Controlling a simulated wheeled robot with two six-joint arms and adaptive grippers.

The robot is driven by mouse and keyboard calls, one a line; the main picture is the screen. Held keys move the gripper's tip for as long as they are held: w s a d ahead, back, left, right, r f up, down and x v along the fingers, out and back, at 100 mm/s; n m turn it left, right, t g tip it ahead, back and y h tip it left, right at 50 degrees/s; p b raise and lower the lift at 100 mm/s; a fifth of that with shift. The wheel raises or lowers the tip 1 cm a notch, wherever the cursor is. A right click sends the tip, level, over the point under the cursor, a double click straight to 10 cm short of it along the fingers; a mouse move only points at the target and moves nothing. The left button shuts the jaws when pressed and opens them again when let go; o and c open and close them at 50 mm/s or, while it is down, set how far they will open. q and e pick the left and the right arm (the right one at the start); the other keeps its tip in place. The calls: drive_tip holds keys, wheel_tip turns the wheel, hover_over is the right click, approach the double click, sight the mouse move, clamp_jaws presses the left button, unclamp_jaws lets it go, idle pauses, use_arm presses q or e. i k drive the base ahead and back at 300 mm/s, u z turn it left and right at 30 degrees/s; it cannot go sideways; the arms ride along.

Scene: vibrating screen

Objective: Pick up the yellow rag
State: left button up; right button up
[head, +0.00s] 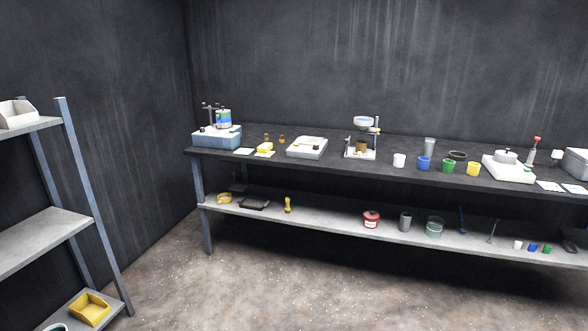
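A small yellow item (265,148), which looks like a folded rag but is too small to be sure of, lies on the left part of the dark workbench top (380,176). It is beside a white card and to the right of the blue-grey sieve shaker (217,136). Neither of my grippers shows in the head view, so what they hold cannot be seen.
A white balance (307,147) stands right of the yellow item. Coloured cups, such as a blue cup (424,163), stand further right. The lower shelf (330,221) holds a red tin (371,219). A shelf rack (42,240) stands at left. The floor (230,285) before the bench is clear.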

sight(263, 148)
drive_tip(key=z, duration=0.1)
drive_tip(key=i, duration=4.15)
drive_tip(key=u, duration=0.2)
